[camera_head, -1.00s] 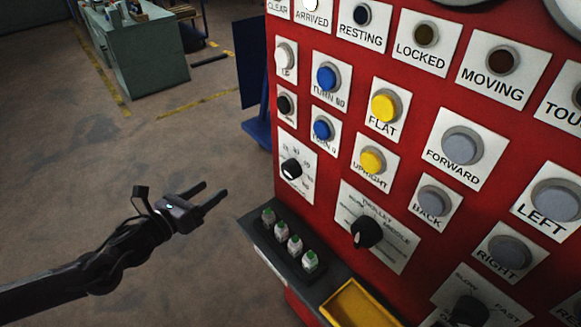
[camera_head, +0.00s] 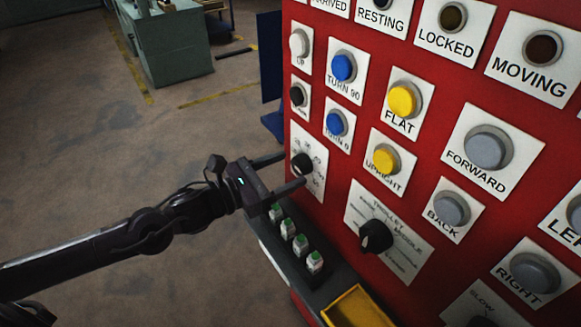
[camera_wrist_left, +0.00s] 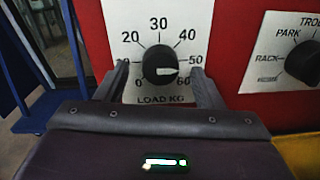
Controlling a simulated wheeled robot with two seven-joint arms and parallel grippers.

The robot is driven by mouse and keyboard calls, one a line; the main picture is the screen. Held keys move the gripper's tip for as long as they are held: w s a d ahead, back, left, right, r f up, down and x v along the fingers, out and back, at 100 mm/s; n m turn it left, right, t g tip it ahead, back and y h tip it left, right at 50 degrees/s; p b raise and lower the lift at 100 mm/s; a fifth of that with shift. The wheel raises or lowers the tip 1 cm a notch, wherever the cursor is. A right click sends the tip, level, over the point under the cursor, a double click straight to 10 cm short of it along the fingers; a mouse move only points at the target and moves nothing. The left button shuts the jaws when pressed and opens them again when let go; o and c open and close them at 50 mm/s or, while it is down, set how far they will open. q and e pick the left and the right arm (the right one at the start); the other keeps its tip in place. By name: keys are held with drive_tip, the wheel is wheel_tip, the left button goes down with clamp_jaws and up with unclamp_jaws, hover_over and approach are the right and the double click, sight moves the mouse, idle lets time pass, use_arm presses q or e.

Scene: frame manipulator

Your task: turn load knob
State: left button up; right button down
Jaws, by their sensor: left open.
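The load knob (camera_head: 301,164) is a black round dial on a white plate at the left edge of the red panel (camera_head: 330,200). In the left wrist view the load knob (camera_wrist_left: 160,64) sits on a scale marked 0 to 60 over "LOAD KG". Its white mark points right, between 50 and 60. My left gripper (camera_head: 293,170) is open, with one finger on each side of the knob. In the left wrist view the left gripper's fingertips (camera_wrist_left: 159,70) flank the knob with gaps visible; contact is not clear. My right gripper is out of view.
A trolley selector knob (camera_head: 376,237) stands to the right of the load knob. A dark ledge with several green-topped items (camera_head: 301,244) and a yellow tray (camera_head: 355,308) lie below. Blue and yellow buttons sit above and right. Open floor lies left.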

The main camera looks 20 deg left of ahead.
use_arm(q)
drive_tip(key=shift+x, duration=0.95)
drive_tip(key=shift+s, duration=0.1)
drive_tip(key=c, duration=1)
